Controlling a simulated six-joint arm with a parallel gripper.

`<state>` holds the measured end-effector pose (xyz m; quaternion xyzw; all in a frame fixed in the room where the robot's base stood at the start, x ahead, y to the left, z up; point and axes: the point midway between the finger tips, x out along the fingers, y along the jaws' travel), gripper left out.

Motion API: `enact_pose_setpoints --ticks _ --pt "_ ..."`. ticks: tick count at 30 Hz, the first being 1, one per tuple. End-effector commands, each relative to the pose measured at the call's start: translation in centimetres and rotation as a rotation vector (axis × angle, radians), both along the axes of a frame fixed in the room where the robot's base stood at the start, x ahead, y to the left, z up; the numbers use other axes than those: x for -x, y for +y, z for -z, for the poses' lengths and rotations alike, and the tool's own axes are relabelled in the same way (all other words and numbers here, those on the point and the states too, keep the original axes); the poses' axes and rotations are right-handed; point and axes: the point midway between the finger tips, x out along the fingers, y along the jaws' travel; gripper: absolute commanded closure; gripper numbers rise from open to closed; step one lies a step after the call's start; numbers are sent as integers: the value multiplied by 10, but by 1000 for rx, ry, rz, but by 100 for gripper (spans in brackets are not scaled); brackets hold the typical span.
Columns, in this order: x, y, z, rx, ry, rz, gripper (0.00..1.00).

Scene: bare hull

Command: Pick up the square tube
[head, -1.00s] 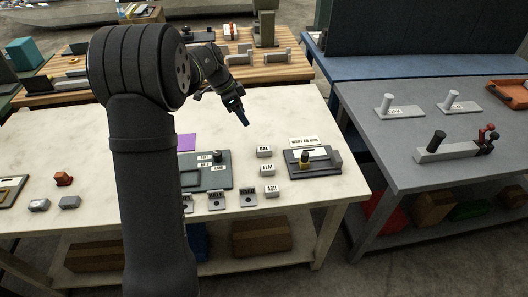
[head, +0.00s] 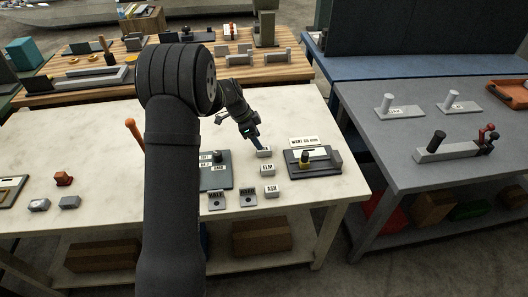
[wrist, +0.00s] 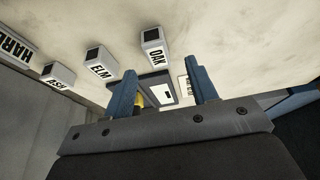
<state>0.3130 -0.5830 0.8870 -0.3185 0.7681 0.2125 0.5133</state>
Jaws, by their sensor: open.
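I cannot tell for sure which thing is the square tube. A long grey bar (head: 97,77) lies on the wooden table at the back left; whether it is hollow does not show. My gripper (head: 258,145) points down over the pale table, by the small grey block labelled OAK (head: 264,153). In the wrist view my gripper (wrist: 160,88) has its two blue fingers wide apart with nothing between them. The OAK block (wrist: 153,44) stands beyond the fingers there, with a dark square on one face. My arm hides part of the pale table.
Blocks labelled ELM (head: 268,168) and ASH (head: 271,190) stand near OAK. An orange-handled thing (head: 135,135) stands left of my arm.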

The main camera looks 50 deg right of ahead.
Motion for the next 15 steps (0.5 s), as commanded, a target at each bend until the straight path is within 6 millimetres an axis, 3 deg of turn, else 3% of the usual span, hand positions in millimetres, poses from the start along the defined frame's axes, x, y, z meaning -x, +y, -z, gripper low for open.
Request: enact_pose_setpoints --ticks 10,15 --pt "16 -9 40 -3 1 1 47" --pt "17 -12 47 1 -1 1 47"
